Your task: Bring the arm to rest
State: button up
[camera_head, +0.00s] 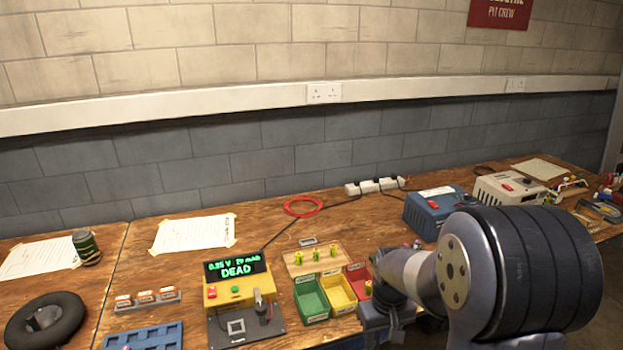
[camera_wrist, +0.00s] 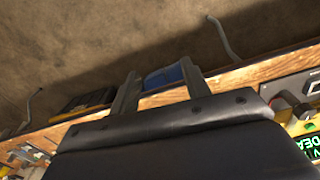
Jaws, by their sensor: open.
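My arm (camera_head: 520,270) reaches in from the right over the front of the wooden bench, just right of the coloured bins. My gripper (camera_wrist: 160,67) shows in the wrist view with its two fingers apart and nothing held between them. A blue object lies beyond the gap between the fingers, by the bench edge. In the head view the fingers cannot be made out.
A yellow tester (camera_head: 235,290) reading DEAD stands left of green, yellow and red bins (camera_head: 312,300). A blue rack (camera_head: 145,337), black tyre (camera_head: 45,320) and can (camera_head: 86,247) lie further left. Blue (camera_head: 435,212) and cream (camera_head: 508,190) power units stand behind my arm.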

jog(key=f, duration=0.2)
jog(key=w+f+m, duration=0.1)
jog(key=shift+f, duration=0.4)
jog(key=shift+s+a+b, duration=0.1)
jog(key=shift+a+b, duration=0.05)
jog(key=shift+b, duration=0.3)
